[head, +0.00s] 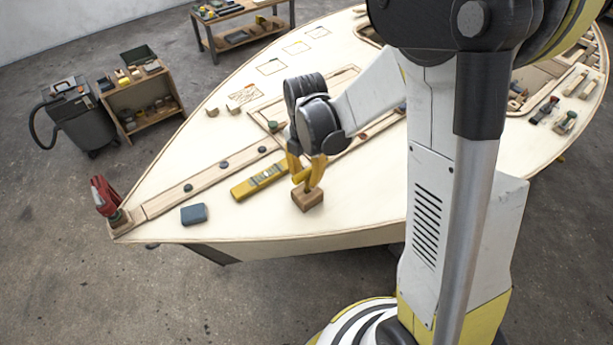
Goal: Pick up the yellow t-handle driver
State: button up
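The yellow t-handle driver (301,177) shows as a short yellow bar just above a small wooden block (307,200) on the plywood deck. It appears to stand upright in the block; its lower part is mostly hidden. My gripper (304,176) points down at the driver, with its yellow fingers close around the handle. The fingers and handle are nearly the same yellow and overlap, so I cannot tell whether the fingers touch it or are shut on it.
A yellow spirit level (259,182) lies just left of my gripper. A blue-grey block (194,214) lies nearer the hull's front edge. A red tool (105,196) stands at the bow tip. Black round knobs line the wooden strip (210,178). Bare deck lies between these.

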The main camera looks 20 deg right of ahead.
aim_at(307, 188)
jog(key=f+b, duration=0.1)
jog(key=f, duration=0.2)
jog(key=f+b, duration=0.1)
jog(key=f, duration=0.2)
jog(key=shift+d+b, duration=0.2)
jog(key=shift+b, duration=0.15)
jog(key=shift+s+r, duration=0.1)
grip_shut()
